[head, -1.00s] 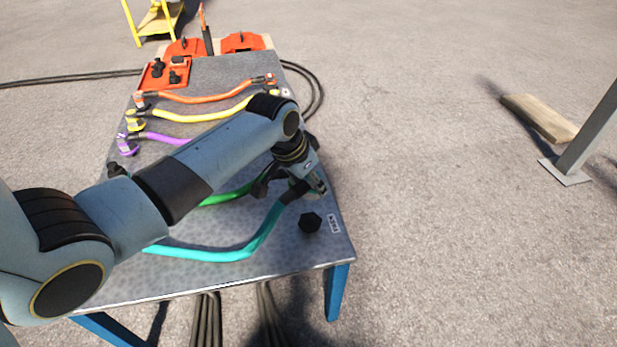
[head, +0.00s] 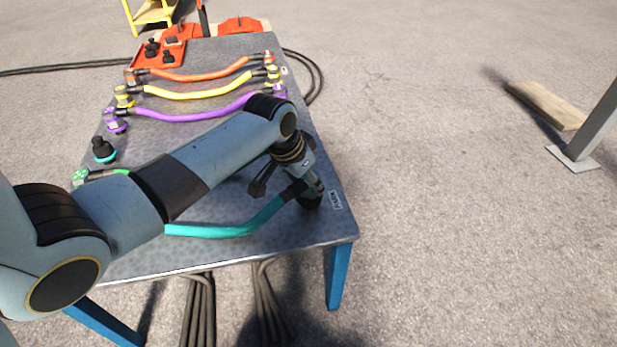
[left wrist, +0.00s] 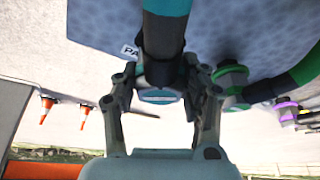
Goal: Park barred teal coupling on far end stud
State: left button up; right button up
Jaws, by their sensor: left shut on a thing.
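The teal cable (head: 225,231) runs along the near part of the table to a dark coupling at my left gripper (head: 313,190). In the left wrist view, the gripper fingers (left wrist: 160,108) are shut on the teal coupling (left wrist: 160,94), which shows a teal end face with a pale bar. The black end stud (head: 309,203) is at the table's near right, directly below the gripper and partly hidden by it. I cannot tell whether coupling and stud touch. My right gripper is not in view.
Purple (head: 190,114), yellow (head: 195,94) and orange (head: 200,76) cables lie farther back. A black fitting with a teal ring (head: 103,150) stands at the left edge. A label (head: 335,199) lies right of the stud. My left arm covers the table's middle.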

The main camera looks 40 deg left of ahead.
pick_arm(q)
jog(key=shift+f, duration=0.1)
dwell(0.3)
jog(key=shift+p, duration=0.4)
jog(key=shift+p, duration=0.35)
jog(key=shift+f+b, duration=0.3)
jog(key=shift+f, duration=0.25)
jog(key=o, duration=1.4)
jog(key=shift+s, duration=0.1)
jog(key=shift+r, duration=0.1)
jog(key=v, duration=1.2)
